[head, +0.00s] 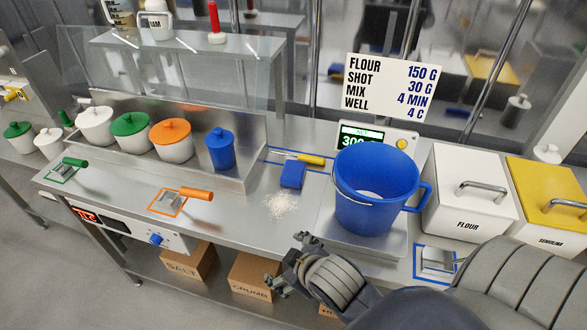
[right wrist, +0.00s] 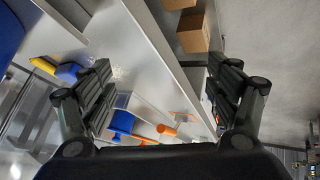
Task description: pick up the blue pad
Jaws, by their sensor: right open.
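The blue pad (head: 293,174) lies on the steel counter, left of the blue bucket (head: 372,195) and just above a patch of white powder (head: 280,206). A yellow handle (head: 311,159) lies against its upper edge; I cannot tell if the two are joined. My right gripper (head: 289,262) is open and empty in front of the counter's front edge, below the pad and apart from it. In the right wrist view its fingers (right wrist: 158,65) are spread wide, and the yellow handle (right wrist: 68,72) shows beside the left finger, which partly hides the pad's area. My left gripper is out of view.
A blue lidded canister (head: 221,150) stands left of the pad. An orange-handled tool (head: 196,193) lies further left. The bucket stands on a scale with a display (head: 363,138). A flour bin (head: 468,195) stands at right. Boxes (head: 252,275) sit on the lower shelf.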

